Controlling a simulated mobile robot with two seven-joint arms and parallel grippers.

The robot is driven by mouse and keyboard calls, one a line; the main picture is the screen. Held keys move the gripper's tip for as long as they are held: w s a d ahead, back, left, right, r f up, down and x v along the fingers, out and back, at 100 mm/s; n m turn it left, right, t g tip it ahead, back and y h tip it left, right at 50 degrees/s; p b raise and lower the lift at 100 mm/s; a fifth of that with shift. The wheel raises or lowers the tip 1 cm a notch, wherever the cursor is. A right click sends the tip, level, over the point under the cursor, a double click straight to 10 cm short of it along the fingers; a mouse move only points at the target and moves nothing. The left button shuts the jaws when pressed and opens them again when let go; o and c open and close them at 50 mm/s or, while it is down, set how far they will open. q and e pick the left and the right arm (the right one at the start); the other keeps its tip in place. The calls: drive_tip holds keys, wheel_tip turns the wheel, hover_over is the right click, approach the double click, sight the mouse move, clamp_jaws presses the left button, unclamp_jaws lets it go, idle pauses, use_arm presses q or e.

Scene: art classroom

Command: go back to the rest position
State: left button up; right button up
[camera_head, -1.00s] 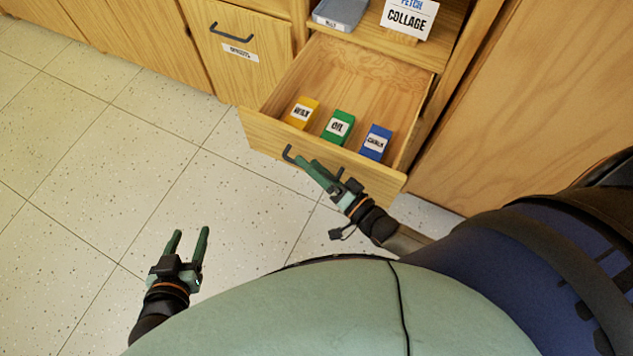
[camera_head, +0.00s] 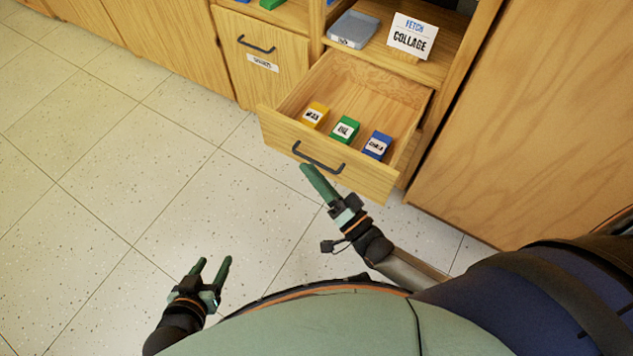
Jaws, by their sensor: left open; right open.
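My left gripper (camera_head: 210,270) is open and empty above the floor at the lower left. My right gripper (camera_head: 310,172) is open and empty, just in front of the open drawer (camera_head: 370,179). Its fingers overlap each other in this view and their tips show just below the drawer's dark handle (camera_head: 318,158). A gap shows between tips and handle in the picture; the depth between them is hard to judge.
The drawer holds a yellow box (camera_head: 315,114), a green box (camera_head: 345,130) and a blue box (camera_head: 377,145). Above it are a grey tray (camera_head: 354,29) and a COLLAGE sign (camera_head: 412,36). A closed drawer (camera_head: 262,75) is to the left. The floor (camera_head: 130,190) at left is clear.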

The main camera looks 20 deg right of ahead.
drive_tip(key=shift+s+a+r, duration=0.1)
drive_tip(key=shift+s+a, duration=0.05)
drive_tip(key=shift+s, duration=0.05)
idle(0.4)
